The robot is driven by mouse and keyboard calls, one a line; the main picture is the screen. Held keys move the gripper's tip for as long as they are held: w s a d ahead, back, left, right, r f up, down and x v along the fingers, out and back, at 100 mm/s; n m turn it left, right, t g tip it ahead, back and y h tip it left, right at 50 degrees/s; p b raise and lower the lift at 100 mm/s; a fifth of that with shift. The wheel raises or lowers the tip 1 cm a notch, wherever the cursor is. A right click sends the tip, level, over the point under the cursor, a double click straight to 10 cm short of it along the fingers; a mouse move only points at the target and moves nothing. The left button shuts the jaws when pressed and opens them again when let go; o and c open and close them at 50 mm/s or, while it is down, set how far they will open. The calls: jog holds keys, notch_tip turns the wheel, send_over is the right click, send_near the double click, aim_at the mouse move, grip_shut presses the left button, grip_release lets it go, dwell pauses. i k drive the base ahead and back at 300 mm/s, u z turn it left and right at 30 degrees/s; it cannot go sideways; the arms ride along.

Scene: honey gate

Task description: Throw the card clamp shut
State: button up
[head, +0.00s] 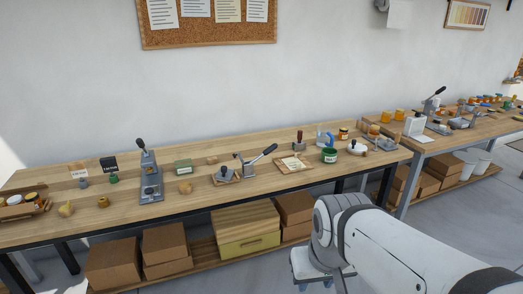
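A small wooden board with a pale card (294,163) lies on the long wooden bench. An upright clamp with a reddish-brown handle (299,138) stands at its back edge; I take this to be the card clamp. The handle points up, and its jaw is too small to make out. My white arm reaches in from the lower right, in front of the bench and well apart from the clamp.
Left of the card board is a lever device with a black-tipped handle (264,153). Right of it are a green tub (329,156) and a white pot-like item (357,147). A grey press (150,178) stands further left. Boxes (246,230) fill the lower shelf.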

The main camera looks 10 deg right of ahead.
aim_at(268, 150)
jog(key=i, duration=1)
jog(key=z, duration=0.05)
